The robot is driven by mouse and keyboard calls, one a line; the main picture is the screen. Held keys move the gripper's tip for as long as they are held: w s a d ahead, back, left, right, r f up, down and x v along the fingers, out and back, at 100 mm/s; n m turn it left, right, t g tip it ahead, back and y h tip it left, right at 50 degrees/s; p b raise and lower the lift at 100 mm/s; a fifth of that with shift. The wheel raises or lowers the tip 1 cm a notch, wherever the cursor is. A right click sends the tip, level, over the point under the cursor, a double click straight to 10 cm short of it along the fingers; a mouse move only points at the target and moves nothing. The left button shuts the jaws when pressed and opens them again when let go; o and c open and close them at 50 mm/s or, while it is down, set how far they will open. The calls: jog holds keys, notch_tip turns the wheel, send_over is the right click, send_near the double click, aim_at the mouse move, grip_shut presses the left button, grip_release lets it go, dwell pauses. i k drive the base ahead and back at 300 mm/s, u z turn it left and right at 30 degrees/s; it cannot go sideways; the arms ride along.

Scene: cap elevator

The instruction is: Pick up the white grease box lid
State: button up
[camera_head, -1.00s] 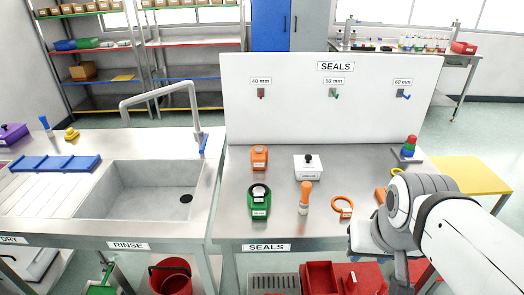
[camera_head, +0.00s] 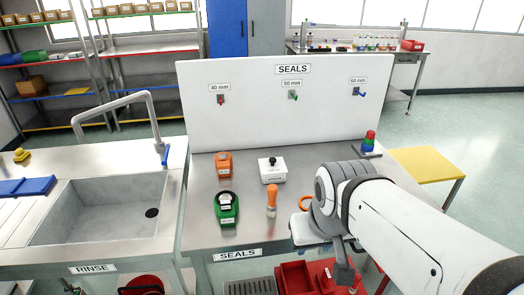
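The white grease box (camera_head: 274,173) stands on the SEALS bench, between an orange box and the stack of coloured rings. Its white lid (camera_head: 272,165) is on top and carries a black knob. My gripper (camera_head: 343,272) is low at the bench's front edge, to the right of and nearer than the grease box, and apart from it. My own wrist partly hides it, and its fingers do not show clearly. I cannot tell whether it is open or shut.
An orange box (camera_head: 224,165), a green round container (camera_head: 226,208), an orange-handled tool (camera_head: 271,200) and an orange ring (camera_head: 305,202) are close around the grease box. A white SEALS panel (camera_head: 285,103) stands behind. Red bins (camera_head: 296,280) are below the front edge.

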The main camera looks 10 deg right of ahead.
aim_at(271, 165)
jog(key=i, duration=0.95)
jog(key=u, duration=0.05)
